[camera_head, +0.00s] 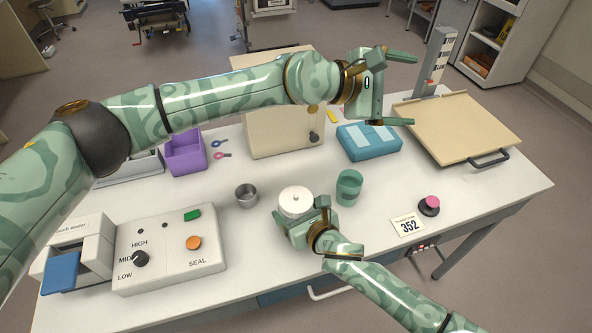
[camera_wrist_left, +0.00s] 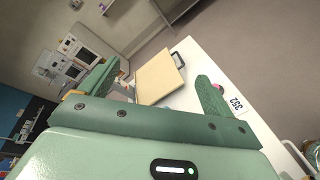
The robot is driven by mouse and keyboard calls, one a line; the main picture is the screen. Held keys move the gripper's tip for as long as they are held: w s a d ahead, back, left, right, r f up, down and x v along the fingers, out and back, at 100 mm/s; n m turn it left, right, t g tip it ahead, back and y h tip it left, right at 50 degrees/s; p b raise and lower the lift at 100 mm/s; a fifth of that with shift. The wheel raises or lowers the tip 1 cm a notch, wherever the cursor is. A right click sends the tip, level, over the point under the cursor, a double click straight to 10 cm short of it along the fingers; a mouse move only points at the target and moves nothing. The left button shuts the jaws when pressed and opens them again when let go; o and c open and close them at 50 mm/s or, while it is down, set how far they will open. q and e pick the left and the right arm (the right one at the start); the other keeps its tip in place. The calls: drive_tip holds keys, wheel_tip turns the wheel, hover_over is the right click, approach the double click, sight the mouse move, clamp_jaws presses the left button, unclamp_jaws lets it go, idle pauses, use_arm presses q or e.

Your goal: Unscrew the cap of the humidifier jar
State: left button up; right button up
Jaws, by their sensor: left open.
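The white round cap (camera_head: 295,201) of the humidifier jar, with a small knob on top, shows in the head view at the middle of the table. The jar body below it is mostly hidden by my right gripper (camera_head: 301,214), whose fingers sit on both sides of the jar, closed around it just below the cap. My left gripper (camera_head: 400,88) is raised at the upper right, open and empty, well away from the cap. Its two spread green fingers also show in the left wrist view (camera_wrist_left: 155,88), with nothing between them.
A green cup (camera_head: 348,188) stands close to the jar's right, and a metal cup (camera_head: 246,195) to its left. A blue pack (camera_head: 369,141), a tan board (camera_head: 462,127) and a beige box (camera_head: 272,135) lie behind. A sealer panel (camera_head: 170,252) is front left; a 352 card (camera_head: 407,225) is right.

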use_arm(q)
drive_tip(key=s+a+f+m+g+y, duration=0.2)
drive_tip(key=a+f+m+y, duration=0.25)
drive_tip(key=f, duration=0.45)
drive_tip(key=m+g+y, duration=0.1)
drive_tip(key=m+y, duration=0.1)
drive_tip(key=y, duration=0.8)
hover_over(296, 198)
wheel_tip(296, 198, down, 8)
drive_tip(key=shift+w+r, duration=0.1)
drive_tip(key=shift+f+m+g, duration=0.25)
drive_tip(key=shift+f+g, duration=0.05)
wheel_tip(296, 198, down, 7)
drive_tip(key=shift+f, duration=0.2)
drive_tip(key=shift+c, duration=0.3)
